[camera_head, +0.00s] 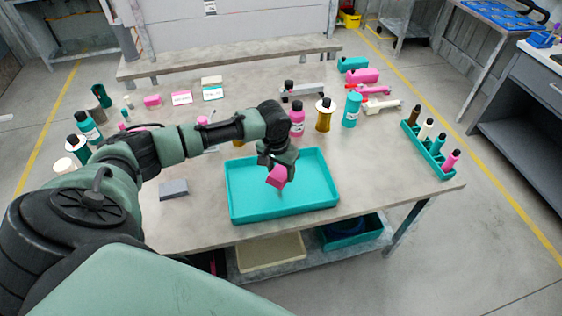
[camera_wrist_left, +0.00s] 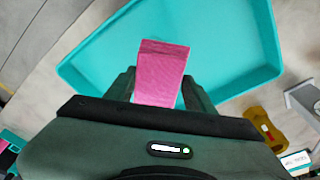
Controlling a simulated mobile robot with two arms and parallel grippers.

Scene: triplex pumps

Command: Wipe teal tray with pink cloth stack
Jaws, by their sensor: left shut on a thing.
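The teal tray (camera_head: 250,205) lies on the grey table near its front edge; it also fills much of the left wrist view (camera_wrist_left: 235,40). My left gripper (camera_head: 276,165) is over the tray and points down. It is shut on the pink cloth stack (camera_head: 278,177), a small folded block that sticks out between the fingers in the left wrist view (camera_wrist_left: 162,70). The cloth is over the tray's inside; I cannot tell whether it touches the tray floor. My right gripper is not in view.
A pink bottle (camera_head: 297,121), a yellow bottle (camera_head: 324,116) and a teal bottle (camera_head: 351,110) stand behind the tray. A teal rack (camera_head: 425,148) with several bottles is at the right. A grey block (camera_head: 174,188) lies left of the tray. The table right of the tray is clear.

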